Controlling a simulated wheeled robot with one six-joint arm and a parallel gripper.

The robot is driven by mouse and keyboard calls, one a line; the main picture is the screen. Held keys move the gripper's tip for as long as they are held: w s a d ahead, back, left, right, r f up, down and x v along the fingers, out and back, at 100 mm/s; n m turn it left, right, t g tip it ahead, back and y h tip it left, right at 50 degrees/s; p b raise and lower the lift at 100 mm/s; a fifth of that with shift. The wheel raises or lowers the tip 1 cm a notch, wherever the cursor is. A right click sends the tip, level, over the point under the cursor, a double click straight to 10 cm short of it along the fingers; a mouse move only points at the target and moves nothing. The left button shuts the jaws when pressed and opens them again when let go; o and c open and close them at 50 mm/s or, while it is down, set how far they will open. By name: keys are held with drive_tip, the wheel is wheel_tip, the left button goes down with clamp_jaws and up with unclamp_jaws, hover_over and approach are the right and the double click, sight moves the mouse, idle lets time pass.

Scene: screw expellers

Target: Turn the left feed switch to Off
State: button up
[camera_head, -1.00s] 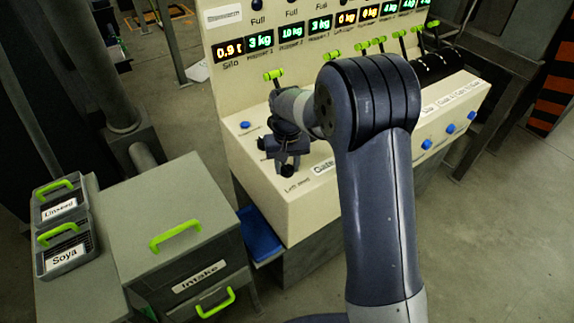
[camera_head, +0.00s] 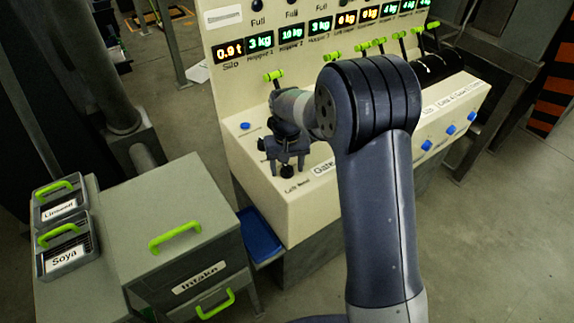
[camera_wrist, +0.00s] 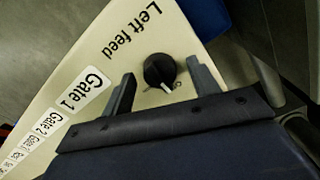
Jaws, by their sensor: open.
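The left feed switch (camera_wrist: 160,70) is a round black knob with a white pointer line, on the cream console top beside the printed words "Left feed". In the wrist view the pointer is toward the lower right, near a small round mark. In the head view the knob (camera_head: 287,171) shows just below my gripper (camera_head: 285,160). My gripper (camera_wrist: 158,88) is open, with one finger on each side of the knob.
The console (camera_head: 300,215) carries gate labels, blue buttons and green-handled levers (camera_head: 273,75) behind my gripper. A grey intake cabinet (camera_head: 180,225) with green handles stands to the left, beside Linseed and Soya boxes (camera_head: 66,248). A blue tray (camera_head: 258,235) sits low between them.

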sight(287, 167)
drive_tip(key=shift+r, duration=0.1)
wheel_tip(287, 167, up, 11)
drive_tip(key=shift+f+b, duration=0.2)
drive_tip(key=shift+b, duration=0.25)
wheel_tip(287, 167, down, 11)
drive_tip(key=shift+p, duration=0.45)
drive_tip(key=shift+m, duration=0.3)
drive_tip(key=shift+r, duration=0.1)
